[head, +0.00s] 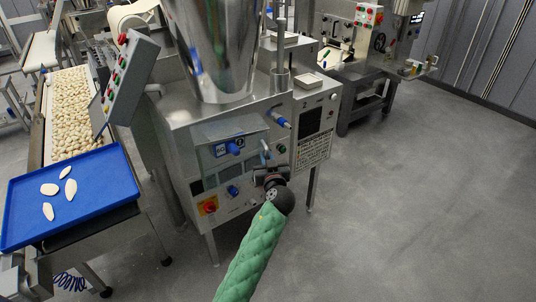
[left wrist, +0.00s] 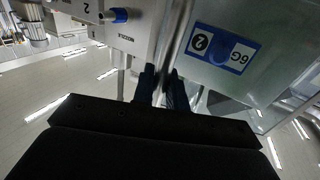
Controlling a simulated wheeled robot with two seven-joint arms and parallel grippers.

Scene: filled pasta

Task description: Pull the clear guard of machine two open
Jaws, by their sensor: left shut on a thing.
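The clear guard (head: 208,133) of machine two is a see-through box on the front of the steel machine (head: 190,122), below the hopper. It bears a blue and white label with a 2. In the left wrist view the guard (left wrist: 265,75) fills the upper right, its label upside down. My left gripper (head: 267,166) is at the guard's right side, its arm in a green sleeve. In the left wrist view, its dark fingers (left wrist: 162,88) are shut on an upright metal bar (left wrist: 174,35) at the guard's edge. I cannot tell how far the guard stands open. My right gripper is not in view.
A conveyor with pasta pieces (head: 75,115) and a blue tray (head: 95,190) stand at left. A control box (head: 128,80) with buttons leans beside the machine. Another machine (head: 385,50) stands behind at right. The grey floor (head: 430,200) at right is clear.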

